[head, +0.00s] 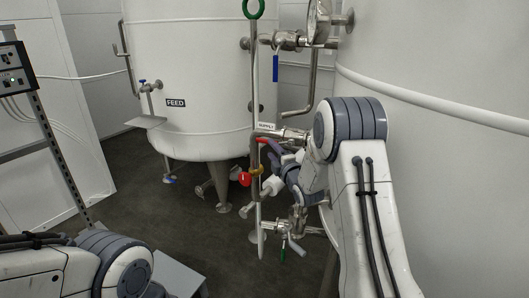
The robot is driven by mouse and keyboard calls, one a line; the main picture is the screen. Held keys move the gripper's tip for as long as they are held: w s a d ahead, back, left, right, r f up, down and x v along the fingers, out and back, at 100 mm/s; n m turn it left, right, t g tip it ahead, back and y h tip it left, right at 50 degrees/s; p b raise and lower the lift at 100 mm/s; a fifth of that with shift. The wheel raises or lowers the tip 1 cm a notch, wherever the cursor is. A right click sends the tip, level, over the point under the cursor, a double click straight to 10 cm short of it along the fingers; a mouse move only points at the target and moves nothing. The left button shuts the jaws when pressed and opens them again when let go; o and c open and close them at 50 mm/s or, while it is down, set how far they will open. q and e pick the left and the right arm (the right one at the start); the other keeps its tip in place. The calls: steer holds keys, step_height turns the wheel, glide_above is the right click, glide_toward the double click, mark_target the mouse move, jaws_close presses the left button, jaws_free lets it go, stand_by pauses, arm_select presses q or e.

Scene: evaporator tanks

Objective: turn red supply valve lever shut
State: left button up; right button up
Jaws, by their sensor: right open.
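The red supply valve lever (263,140) shows as a short red piece just under the white SUPPLY label (267,127), beside the vertical pipe. Its far part and the valve body are largely hidden by my right arm. My right gripper (269,167) is open just below the lever, close to the pipe. I cannot tell whether a finger touches the lever. My left arm is at the lower left, and its gripper is out of view.
The white FEED tank (200,70) stands behind. A blue-handled valve (276,66) is above and a green-handled one (282,250) below. A large tank (450,150) fills the right. Dark floor is clear at left centre (135,195).

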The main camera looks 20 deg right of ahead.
mark_target(265, 141)
steer(key=w, duration=0.7)
steer(key=shift+w+a+r, duration=0.1)
steer(key=shift+w+a, duration=0.05)
steer(key=shift+c, duration=0.3)
jaws_close()
stand_by(1.0)
